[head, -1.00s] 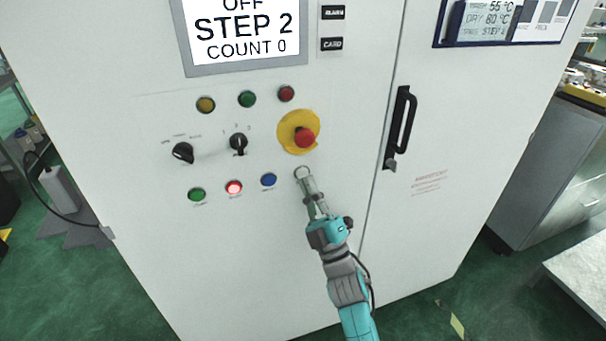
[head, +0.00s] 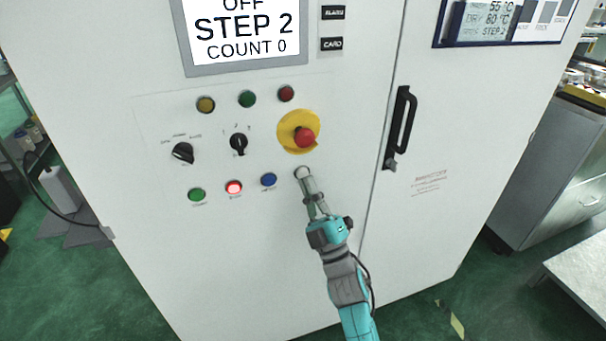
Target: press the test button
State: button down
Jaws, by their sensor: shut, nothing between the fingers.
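The control panel on the white cabinet has a lower row of buttons: a green one (head: 197,195), a lit red one (head: 234,187), a blue one (head: 268,180) and, at the right end, a pale button with a ring (head: 302,172). The small labels are too blurred to read, so I cannot tell by name which is the test button. My gripper (head: 305,181) is shut and empty. Its fingertips are at the pale button and partly cover it. I cannot tell whether they touch it or whether it is pushed in.
A red emergency stop (head: 304,137) on a yellow disc sits just above my fingertips. Two black selector knobs (head: 183,153) (head: 238,143) and several lamps are to the upper left. The display (head: 245,32) reads OFF, STEP 2, COUNT 0. A black door handle (head: 401,128) stands out at right.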

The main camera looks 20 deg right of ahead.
jog(key=shift+w, duration=0.4)
jog(key=shift+w, duration=0.45)
dwell(0.8)
jog(key=shift+s, duration=0.85)
jog(key=shift+s, duration=2.5)
